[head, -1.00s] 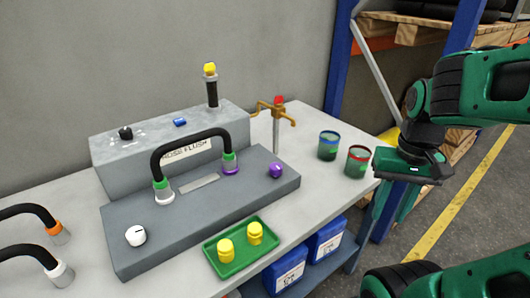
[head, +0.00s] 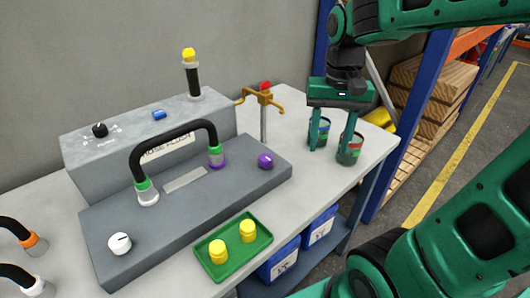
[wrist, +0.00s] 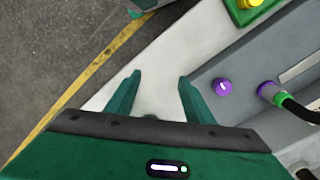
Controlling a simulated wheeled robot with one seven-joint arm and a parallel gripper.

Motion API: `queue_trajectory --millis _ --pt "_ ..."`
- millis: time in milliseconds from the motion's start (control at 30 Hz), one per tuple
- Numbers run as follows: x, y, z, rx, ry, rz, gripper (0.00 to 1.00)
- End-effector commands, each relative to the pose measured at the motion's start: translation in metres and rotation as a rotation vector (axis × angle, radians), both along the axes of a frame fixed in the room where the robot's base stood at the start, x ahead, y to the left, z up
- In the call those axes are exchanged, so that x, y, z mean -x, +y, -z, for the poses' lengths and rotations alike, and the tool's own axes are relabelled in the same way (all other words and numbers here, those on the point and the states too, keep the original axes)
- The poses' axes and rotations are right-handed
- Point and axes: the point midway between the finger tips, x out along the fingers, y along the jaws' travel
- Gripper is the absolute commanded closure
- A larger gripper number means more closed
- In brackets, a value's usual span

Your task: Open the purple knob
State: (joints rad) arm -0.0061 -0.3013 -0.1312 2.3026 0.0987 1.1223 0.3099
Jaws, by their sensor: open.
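The purple knob (head: 265,160) sits on the right end of the dark grey base panel (head: 200,222). In the wrist view the purple knob (wrist: 222,87) is to the right of my gripper's right finger, with a light mark on its face. My gripper (head: 331,146) is open and empty, pointing down above the right part of the table, to the right of the knob and apart from it. In the wrist view both fingers of my gripper (wrist: 156,90) are spread.
A black hose (head: 172,135) arches over the panel, with a purple-ringed end. A white knob (head: 120,243) is at the left. A green tray (head: 217,273) holds yellow pieces. Two cans, one of them red-rimmed (head: 350,150), stand by my fingers. A brass tap (head: 262,98) stands behind the knob.

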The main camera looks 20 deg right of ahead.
Motion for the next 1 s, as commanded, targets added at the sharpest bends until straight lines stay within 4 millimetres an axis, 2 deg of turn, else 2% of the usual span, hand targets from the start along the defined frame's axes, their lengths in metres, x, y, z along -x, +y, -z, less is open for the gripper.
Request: queue_trajectory --millis 33,100,200,333,467,567,1000 --pt "-0.025 0.021 -0.007 0.002 0.001 -0.022 0.52" --pt "-0.051 0.048 -0.015 0.0 0.002 -0.035 0.52" --pt "-0.078 0.082 -0.023 -0.001 0.001 -0.045 0.52" --pt "-0.096 0.111 -0.028 -0.004 0.001 -0.053 0.52" --pt "-0.101 0.119 -0.024 -0.005 0.002 -0.052 0.52" --pt "-0.101 0.119 -0.013 -0.006 0.004 -0.05 0.52" --pt "-0.1 0.116 0.059 -0.006 0.004 -0.047 0.52"
